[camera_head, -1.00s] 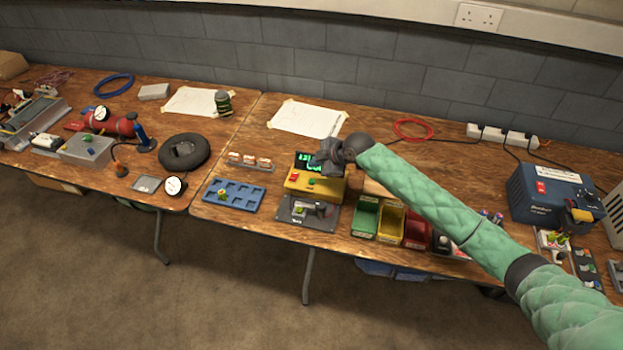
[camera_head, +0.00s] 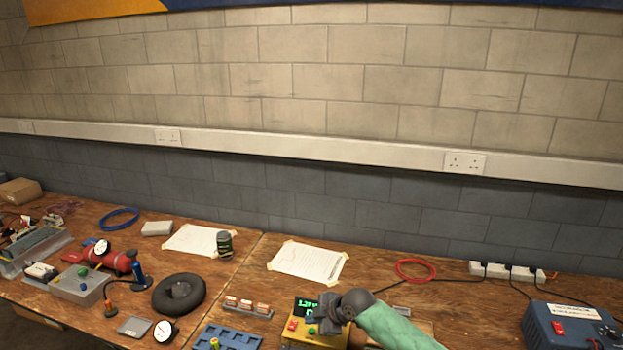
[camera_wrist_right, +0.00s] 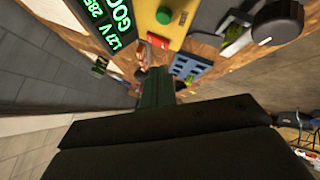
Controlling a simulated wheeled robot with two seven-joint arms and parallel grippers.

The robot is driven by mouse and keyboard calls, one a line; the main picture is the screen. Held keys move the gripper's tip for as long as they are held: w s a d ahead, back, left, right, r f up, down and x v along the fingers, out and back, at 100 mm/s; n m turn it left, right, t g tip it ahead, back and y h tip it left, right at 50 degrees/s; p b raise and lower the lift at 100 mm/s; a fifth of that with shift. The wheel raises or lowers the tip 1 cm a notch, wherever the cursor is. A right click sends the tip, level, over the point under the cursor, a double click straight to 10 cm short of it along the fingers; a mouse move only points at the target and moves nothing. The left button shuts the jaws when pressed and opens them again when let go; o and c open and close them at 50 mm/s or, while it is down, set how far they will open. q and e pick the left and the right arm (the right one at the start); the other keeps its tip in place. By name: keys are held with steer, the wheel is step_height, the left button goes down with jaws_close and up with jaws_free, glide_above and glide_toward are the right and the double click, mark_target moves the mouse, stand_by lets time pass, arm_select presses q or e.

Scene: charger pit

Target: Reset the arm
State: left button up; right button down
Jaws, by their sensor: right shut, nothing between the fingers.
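My right arm comes in from the lower right in the head view, in a green quilted sleeve. Its dark grey gripper (camera_head: 332,308) is over the yellow tester (camera_head: 298,341), which has a lit green display and buttons. In the right wrist view, the yellow tester (camera_wrist_right: 172,42) shows close by with a green button, a red button and green readout text. The right gripper (camera_wrist_right: 158,85) is shut with nothing held. Whether it touches the tester I cannot tell. My left gripper and left arm are not in view.
A blue tray (camera_head: 228,338) and a small rack (camera_head: 248,307) stand left of the tester. A black ring (camera_head: 180,294), red cylinder (camera_head: 112,260) and taped papers (camera_head: 308,262) lie on the wooden benches. A blue power unit (camera_head: 570,328) is at right. The wall is behind.

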steer(key=s+d+f+m+h, duration=0.1)
steer(key=s+f+m, duration=0.15)
steer(key=s, duration=0.55)
steer(key=s+f+m, duration=0.1)
steer(key=s+m, duration=0.2)
steer(key=s, duration=0.6)
steer(key=s+d+f+m+g+h, duration=0.1)
steer(key=s+d+m+h, duration=0.2)
steer(key=s+d+m, duration=0.6)
steer(key=s+d+m+h, duration=0.35)
steer(key=s+d, duration=0.75)
steer(key=s, duration=0.6)
step_height(320, 180, down, 26)
steer(key=w+a+r+g, duration=0.1)
steer(key=w, duration=0.1)
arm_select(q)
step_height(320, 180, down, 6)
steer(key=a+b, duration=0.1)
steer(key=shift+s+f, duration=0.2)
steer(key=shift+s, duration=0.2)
arm_select(e)
steer(key=s+f, duration=0.4)
steer(key=f, duration=0.8)
steer(key=s+f+g, duration=0.1)
steer(key=s+f, duration=0.3)
steer(key=f, duration=0.8)
steer(key=shift+a+f, duration=0.35)
steer(key=shift+f, duration=0.05)
